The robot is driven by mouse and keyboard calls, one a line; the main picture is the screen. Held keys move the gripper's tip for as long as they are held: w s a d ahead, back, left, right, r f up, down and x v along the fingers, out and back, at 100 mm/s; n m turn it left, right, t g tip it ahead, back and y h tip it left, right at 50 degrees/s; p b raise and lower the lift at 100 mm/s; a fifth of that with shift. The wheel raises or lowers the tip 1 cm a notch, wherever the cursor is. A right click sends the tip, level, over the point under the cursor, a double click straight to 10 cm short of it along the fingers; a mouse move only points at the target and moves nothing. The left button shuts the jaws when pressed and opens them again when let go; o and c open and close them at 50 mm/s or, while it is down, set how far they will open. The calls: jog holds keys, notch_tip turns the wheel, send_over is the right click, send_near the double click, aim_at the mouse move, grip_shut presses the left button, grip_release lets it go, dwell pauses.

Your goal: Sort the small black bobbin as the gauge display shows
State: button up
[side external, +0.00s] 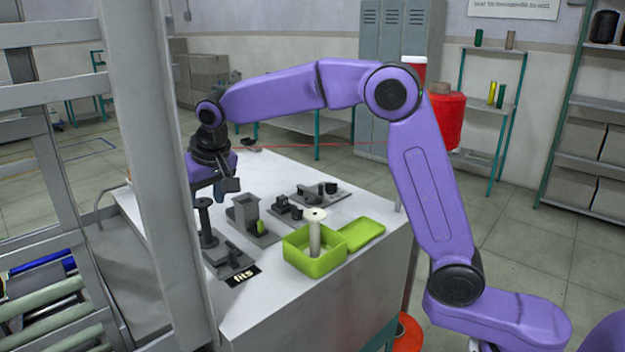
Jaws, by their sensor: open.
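My gripper (213,190) hangs at the left of the white-topped table, jaws open, just above an upright dark spool-shaped bobbin (206,224). The bobbin stands on a dark grey fixture (222,262); whether the jaws are around its top I cannot tell. The gripper's far side is partly hidden. A small black display (243,276) at the fixture's front reads "fits" in light letters. A lime green open box (298,262) stands to the right, with a pale bobbin (315,232) upright in it. Its green lid (361,234) lies beside it.
A grey block fixture (246,212) with a small yellow-green part stands mid-table. Behind it is a dark plate (322,194) with several small black parts. A large grey post (165,150) stands close at the left. The table's front right area (345,275) is clear.

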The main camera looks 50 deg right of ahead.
jog(key=c, duration=0.7)
jog(key=shift+r, duration=2.5)
jog(key=shift+r, duration=0.1)
notch_tip(320, 180, up, 7)
jog(key=s+d+r+m+h, duration=0.1)
jog(key=s+d+m, duration=0.1)
jog(key=s+d, duration=0.5)
jog(key=s+d+r+m, duration=0.15)
jog(key=s+d, duration=0.25)
jog(key=d, duration=0.7)
jog(key=s+d+f+m+h, duration=0.1)
jog(key=s+d+f+m, duration=0.2)
jog(key=s+d, duration=0.65)
jog(key=shift+n+g, duration=0.25)
jog(key=shift+g, duration=0.05)
jog(key=shift+s+a+f, duration=0.2)
jog(key=shift+a+f, duration=0.1)
jog(key=shift+f, duration=1.3)
jog(key=shift+s+a+f, duration=0.15)
jog(key=shift+a+f, duration=0.2)
jog(key=shift+f, duration=1.25)
jog(key=shift+s+a+f, duration=0.2)
jog(key=shift+a+f, duration=0.1)
jog(key=shift+f, duration=1.3)
